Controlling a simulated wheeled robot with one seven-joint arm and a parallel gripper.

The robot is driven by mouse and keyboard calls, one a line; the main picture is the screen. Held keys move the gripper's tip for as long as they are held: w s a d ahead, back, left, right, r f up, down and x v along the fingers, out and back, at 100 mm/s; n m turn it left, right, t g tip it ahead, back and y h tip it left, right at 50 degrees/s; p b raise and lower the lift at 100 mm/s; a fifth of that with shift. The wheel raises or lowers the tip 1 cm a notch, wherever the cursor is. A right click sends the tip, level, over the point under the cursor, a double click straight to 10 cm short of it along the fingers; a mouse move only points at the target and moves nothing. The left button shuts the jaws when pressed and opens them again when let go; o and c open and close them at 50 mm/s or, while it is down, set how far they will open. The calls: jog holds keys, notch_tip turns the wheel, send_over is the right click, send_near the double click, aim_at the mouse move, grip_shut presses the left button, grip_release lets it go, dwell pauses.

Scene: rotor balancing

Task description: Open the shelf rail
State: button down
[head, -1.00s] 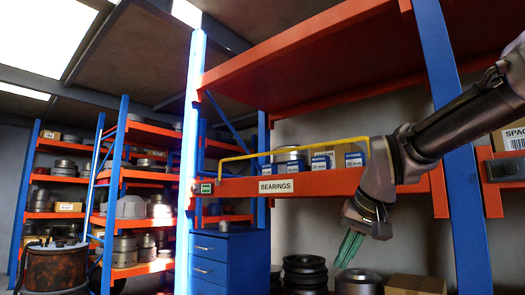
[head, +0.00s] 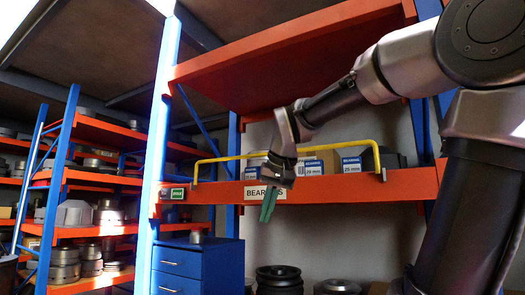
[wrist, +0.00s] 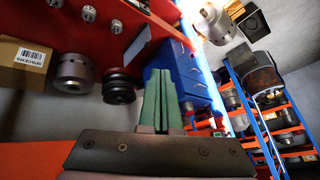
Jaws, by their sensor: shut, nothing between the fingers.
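The yellow shelf rail (head: 225,159) runs along the front of the orange bearings shelf, above its beam (head: 340,191). It looks raised across the front of the boxes. My gripper (head: 268,205) has green fingers, pointing down and pressed together, with nothing between them. It is in front of the beam and hides part of the "BEARINGS" label (head: 257,193). The fingers are below the rail's top bar and appear apart from it. My wrist hides a middle stretch of the rail. In the wrist view the shut green fingers (wrist: 161,97) show in the middle.
Blue and white bearing boxes (head: 352,164) stand behind the rail. A small green sign (head: 177,193) is at the beam's left end. A blue drawer cabinet (head: 190,265) and dark stacked discs (head: 279,278) are below. More loaded shelves stand at the left.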

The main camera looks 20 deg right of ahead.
jog(key=w+d+r+m+h, duration=0.25)
jog(key=w+r, duration=0.35)
jog(key=r, duration=0.4)
jog(key=w+d+r+m+h, duration=0.25)
jog(key=w+r, duration=0.25)
jog(key=r, duration=0.4)
jog(key=w+d+r+m+h, duration=0.25)
jog(key=w+r, duration=0.35)
jog(key=r, duration=0.4)
jog(key=shift+n+h, duration=0.35)
jog(key=shift+n, duration=0.1)
jog(key=shift+w+d+f, duration=0.35)
jog(key=shift+d+f, duration=0.25)
jog(key=shift+f, duration=0.6)
jog(key=shift+w+d+f, duration=0.35)
jog(key=shift+d+f, duration=0.3)
jog(key=shift+f, duration=0.55)
jog(key=shift+w+d+f, duration=0.35)
jog(key=shift+d+f, duration=0.25)
jog(key=shift+f, duration=0.6)
jog(key=shift+s+a, duration=0.1)
